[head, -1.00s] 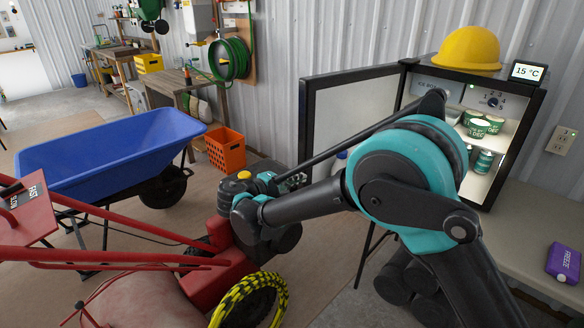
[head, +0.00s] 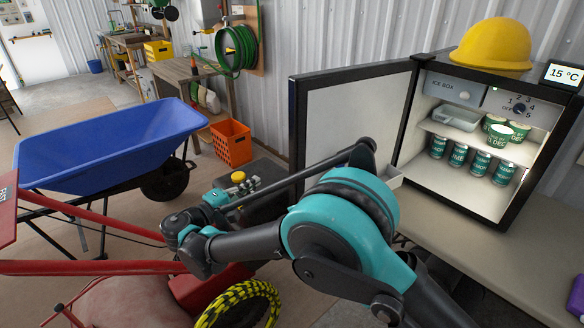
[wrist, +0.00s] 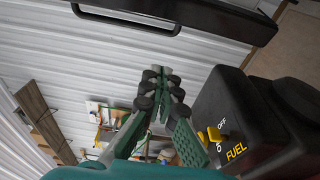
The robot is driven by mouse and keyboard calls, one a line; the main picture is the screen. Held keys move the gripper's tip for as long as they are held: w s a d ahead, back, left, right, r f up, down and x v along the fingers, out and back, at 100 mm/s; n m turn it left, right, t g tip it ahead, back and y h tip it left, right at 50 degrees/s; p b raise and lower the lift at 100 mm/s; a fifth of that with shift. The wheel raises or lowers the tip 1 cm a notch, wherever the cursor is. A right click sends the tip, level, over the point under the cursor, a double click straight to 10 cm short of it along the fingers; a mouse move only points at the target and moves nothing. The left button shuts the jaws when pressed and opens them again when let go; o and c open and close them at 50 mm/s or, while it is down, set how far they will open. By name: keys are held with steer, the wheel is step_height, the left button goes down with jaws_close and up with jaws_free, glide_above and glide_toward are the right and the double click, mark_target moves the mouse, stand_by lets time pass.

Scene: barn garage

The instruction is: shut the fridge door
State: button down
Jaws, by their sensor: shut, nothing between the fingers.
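The small black fridge (head: 540,165) stands on a bench at the right, its lit interior showing. Its door (head: 355,115) is wide open, swung out to the left, with the pale inner face showing. My gripper (head: 257,184) is low and left of the door, beside the red machine's engine, with a gap to the door in the picture. In the wrist view my gripper (wrist: 163,78) has its fingertips together and holds nothing. A dark panel edge with a bar handle (wrist: 130,14), apparently the door's, crosses the top there, apart from the fingers.
A black engine marked FUEL (wrist: 235,120) is close right of the fingers. The red machine (head: 130,300), blue wheelbarrow (head: 100,150) and orange crate (head: 233,143) fill the left. A yellow hard hat (head: 492,45) sits on the fridge; several cans (head: 480,165) stand inside.

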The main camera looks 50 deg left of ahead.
steer(key=w+d, duration=0.2)
steer(key=w, duration=0.7)
steer(key=shift+w+d, duration=0.3)
steer(key=shift+w, duration=0.05)
steer(key=shift+d, duration=0.1)
